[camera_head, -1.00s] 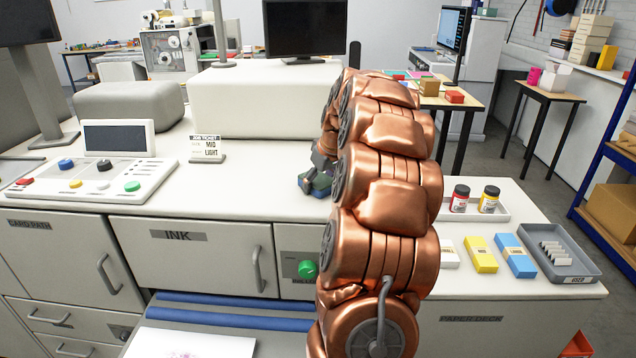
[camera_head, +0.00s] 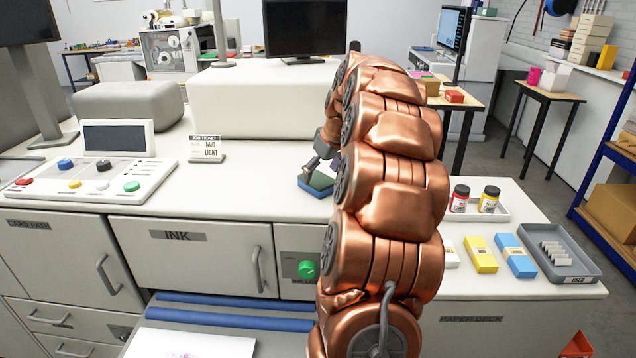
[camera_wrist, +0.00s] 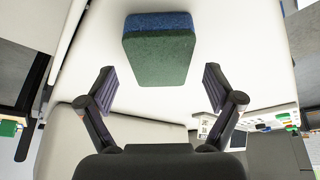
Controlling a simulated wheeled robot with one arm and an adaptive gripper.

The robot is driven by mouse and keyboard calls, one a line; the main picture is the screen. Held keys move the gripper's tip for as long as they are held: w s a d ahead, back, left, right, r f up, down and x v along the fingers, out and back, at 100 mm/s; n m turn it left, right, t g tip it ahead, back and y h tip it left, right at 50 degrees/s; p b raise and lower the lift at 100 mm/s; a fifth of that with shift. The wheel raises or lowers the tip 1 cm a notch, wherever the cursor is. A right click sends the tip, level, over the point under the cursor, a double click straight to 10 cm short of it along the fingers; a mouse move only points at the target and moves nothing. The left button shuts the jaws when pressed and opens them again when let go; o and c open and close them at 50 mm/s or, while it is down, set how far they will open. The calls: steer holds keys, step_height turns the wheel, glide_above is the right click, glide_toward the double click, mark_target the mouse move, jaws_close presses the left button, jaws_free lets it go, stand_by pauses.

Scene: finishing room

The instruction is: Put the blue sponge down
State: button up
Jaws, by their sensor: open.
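The blue sponge has a green scouring layer. In the head view the sponge (camera_head: 317,185) rests on the white machine top, partly hidden behind my copper arm. In the wrist view the sponge (camera_wrist: 160,48) lies beyond the fingertips with its green side toward the camera and its blue side at the top. My gripper (camera_wrist: 157,85) is open and empty, its two dark fingers spread wide with a gap between them and the sponge. In the head view my gripper (camera_head: 318,158) shows only in part, just above and behind the sponge.
A job ticket card (camera_head: 207,149) and a button console (camera_head: 90,180) stand to the left. At the right are two jars (camera_head: 474,199), a yellow box (camera_head: 481,254), a blue box (camera_head: 515,255) and a grey tray (camera_head: 566,262). The white top left of the sponge is clear.

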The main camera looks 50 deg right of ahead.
steer(key=b+v, duration=0.1)
steer(key=v, duration=0.8)
steer(key=shift+b, duration=0.35)
steer(key=shift+w+f, duration=0.1)
steer(key=s+a+f+n+g+y, duration=0.15)
steer(key=a+f, duration=0.25)
steer(key=a, duration=1.1)
steer(key=s+a+f+g, duration=0.2)
steer(key=s+a+f, duration=0.1)
steer(key=a, duration=1.1)
steer(key=s+a+f+g, duration=0.1)
steer(key=s+a+f, duration=0.4)
steer(key=s, duration=0.5)
steer(key=s+a+f+g, duration=0.2)
steer(key=s+a+f, duration=0.4)
steer(key=s, duration=0.4)
steer(key=shift+s+a+f+h, duration=0.3)
steer(key=shift+s+f+h, duration=0.05)
steer(key=shift+f+h, duration=0.15)
